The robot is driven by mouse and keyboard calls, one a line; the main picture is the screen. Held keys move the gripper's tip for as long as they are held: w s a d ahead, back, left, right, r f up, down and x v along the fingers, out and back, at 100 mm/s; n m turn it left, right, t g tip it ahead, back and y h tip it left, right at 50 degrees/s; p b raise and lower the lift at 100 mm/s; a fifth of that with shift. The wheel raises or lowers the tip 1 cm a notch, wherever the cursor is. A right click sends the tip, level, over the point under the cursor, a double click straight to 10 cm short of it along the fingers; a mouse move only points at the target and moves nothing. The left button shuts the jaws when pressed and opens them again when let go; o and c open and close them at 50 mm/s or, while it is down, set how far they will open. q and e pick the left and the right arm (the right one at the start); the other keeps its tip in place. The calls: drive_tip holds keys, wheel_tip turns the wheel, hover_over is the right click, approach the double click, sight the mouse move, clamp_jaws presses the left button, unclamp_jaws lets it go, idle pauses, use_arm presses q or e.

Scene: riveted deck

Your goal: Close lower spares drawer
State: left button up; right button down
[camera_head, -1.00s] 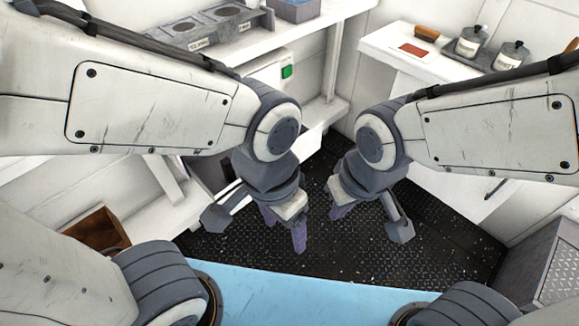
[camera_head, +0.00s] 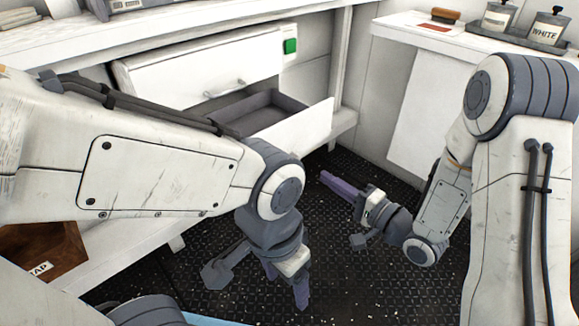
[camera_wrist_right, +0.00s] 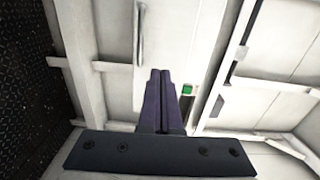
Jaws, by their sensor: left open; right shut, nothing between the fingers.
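The lower spares drawer stands open in the head view, its white front panel (camera_head: 303,130) pulled out from the cabinet and its grey inside (camera_head: 255,108) showing empty where visible. My left arm hides its left part. My right gripper (camera_head: 327,178) is shut and empty, in front of and below the drawer front's right part, apart from it, fingers pointing left. In the right wrist view its fingers (camera_wrist_right: 160,78) are together, before white panels with a handle (camera_wrist_right: 139,30). My left gripper (camera_head: 286,287) is open and empty, low over the deck.
A closed upper drawer (camera_head: 205,65) with a handle sits above the open one. A green button (camera_head: 290,46) is on the cabinet's right. A brown box (camera_head: 40,252) is at lower left. Dark deck between is clear.

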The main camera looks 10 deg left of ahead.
drive_tip(key=b+x, duration=0.2)
drive_tip(key=x, duration=1.1)
drive_tip(key=shift+w+a+r+b, duration=0.15)
drive_tip(key=shift+w+a+b, duration=0.05)
drive_tip(key=shift+a+b, duration=0.15)
drive_tip(key=shift+w, duration=0.1)
